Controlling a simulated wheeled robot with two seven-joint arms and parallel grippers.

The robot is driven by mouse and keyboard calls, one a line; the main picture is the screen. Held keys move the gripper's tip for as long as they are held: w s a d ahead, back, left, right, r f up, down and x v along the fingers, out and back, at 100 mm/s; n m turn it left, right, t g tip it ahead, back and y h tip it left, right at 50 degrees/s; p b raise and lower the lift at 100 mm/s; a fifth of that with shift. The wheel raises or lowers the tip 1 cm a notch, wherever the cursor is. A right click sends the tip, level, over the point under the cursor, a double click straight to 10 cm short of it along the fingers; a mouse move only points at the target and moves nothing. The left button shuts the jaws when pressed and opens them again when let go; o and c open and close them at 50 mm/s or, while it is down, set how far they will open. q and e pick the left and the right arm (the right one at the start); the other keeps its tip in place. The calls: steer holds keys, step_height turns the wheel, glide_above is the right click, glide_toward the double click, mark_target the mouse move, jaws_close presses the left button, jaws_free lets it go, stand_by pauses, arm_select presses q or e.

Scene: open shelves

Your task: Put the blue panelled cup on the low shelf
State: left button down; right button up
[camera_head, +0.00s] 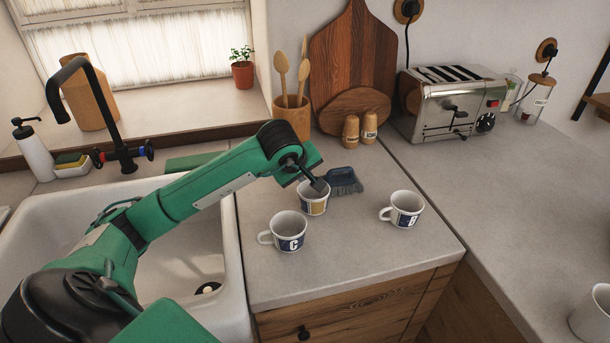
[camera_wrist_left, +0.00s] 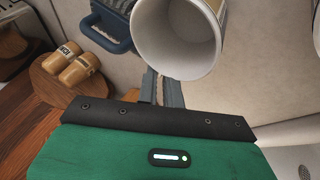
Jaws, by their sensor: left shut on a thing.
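My left gripper (camera_head: 318,187) is shut on the rim of a white cup (camera_head: 312,205) with a yellow panel, at the back of the counter. In the left wrist view the gripper fingers (camera_wrist_left: 162,92) meet the wall of this cup (camera_wrist_left: 178,42). Two white cups with dark blue panels stand upright on the counter: one marked C (camera_head: 290,236) in front of the held cup, and one (camera_head: 405,209) to its right. I cannot tell which blue one is meant. Only part of a wooden shelf (camera_head: 600,99) shows at the right edge. My right gripper is out of view.
A dark blue brush (camera_head: 345,181) lies just right of the held cup. Wooden shakers (camera_head: 351,130), a utensil pot (camera_head: 292,118) and a toaster (camera_head: 450,104) stand behind. The sink (camera_head: 190,262) is at left. Another white cup (camera_head: 594,316) is at lower right. The right counter is mostly clear.

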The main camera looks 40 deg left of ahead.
arm_select(q)
steer(key=shift+f, duration=0.15)
steer(key=c, duration=1.5)
jaws_free()
steer(key=shift+c, duration=0.2)
